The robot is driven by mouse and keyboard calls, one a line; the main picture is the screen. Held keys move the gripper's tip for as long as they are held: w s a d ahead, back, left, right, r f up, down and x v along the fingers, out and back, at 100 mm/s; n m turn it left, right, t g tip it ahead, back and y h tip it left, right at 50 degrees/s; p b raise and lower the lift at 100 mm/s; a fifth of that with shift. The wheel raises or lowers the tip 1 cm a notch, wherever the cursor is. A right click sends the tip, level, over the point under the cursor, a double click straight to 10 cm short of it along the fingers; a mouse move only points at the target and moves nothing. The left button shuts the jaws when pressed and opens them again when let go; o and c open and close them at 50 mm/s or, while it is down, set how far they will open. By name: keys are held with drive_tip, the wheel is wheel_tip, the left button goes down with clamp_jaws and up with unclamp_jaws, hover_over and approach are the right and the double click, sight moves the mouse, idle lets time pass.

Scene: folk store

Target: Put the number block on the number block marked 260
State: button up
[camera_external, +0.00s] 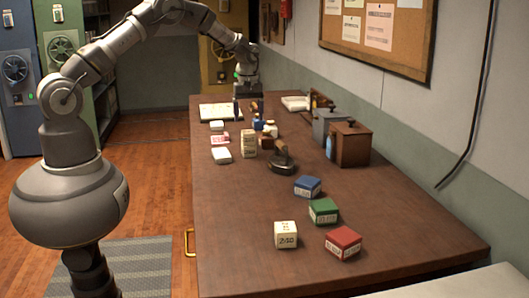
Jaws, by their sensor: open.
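A cream number block (286,234) stands at the near part of the table, its printed digits too small to read surely. A taller beige printed shape (249,143) stands mid-table. It may be one block or two stacked, and I cannot tell which, nor read its number clearly. My gripper (246,107) is open over the far part of the table, pointing down, beyond the beige shape. Nothing shows clearly held between its fingers.
Blue (307,186), green (323,210) and red (343,242) boxes sit at the near right. A dark-based stamp (282,161) and a brown wooden box (349,144) stand mid-table. Small white boxes (221,155) line the left. The near-left tabletop is clear.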

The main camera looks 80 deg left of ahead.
wheel_tip(320, 180, up, 4)
wheel_tip(320, 180, up, 11)
drive_tip(key=m+t, duration=0.2)
drive_tip(key=m, duration=0.1)
hover_over(248, 131)
drive_tip(key=w+d, duration=0.3)
drive_tip(key=w, duration=0.1)
drive_tip(key=d+r+m+t+y, duration=0.15)
drive_tip(key=d+r, duration=0.25)
drive_tip(key=r, duration=0.5)
drive_tip(key=d+r+m+t, duration=0.3)
drive_tip(key=d+r, duration=0.2)
drive_tip(key=r, duration=0.3)
drive_tip(key=s+d+r+m+t, duration=0.3)
drive_tip(key=s+d+r, duration=0.2)
drive_tip(key=r, duration=0.5)
drive_tip(key=s+d+r+m+t+h, duration=0.1)
drive_tip(key=s+d+r+m+t, duration=0.2)
drive_tip(key=r, duration=0.8)
drive_tip(key=s+d+r+m+t, duration=0.3)
drive_tip(key=s+d+r+m, duration=0.1)
drive_tip(key=s+d+r, duration=0.4)
wheel_tip(248, 131, up, 3)
drive_tip(key=shift+f+p, duration=0.2)
drive_tip(key=shift+p, duration=0.1)
drive_tip(key=shift+f+m+h, duration=0.15)
drive_tip(key=shift+m+h, duration=0.1)
wheel_tip(248, 131, down, 9)
drive_tip(key=b, duration=0.9)
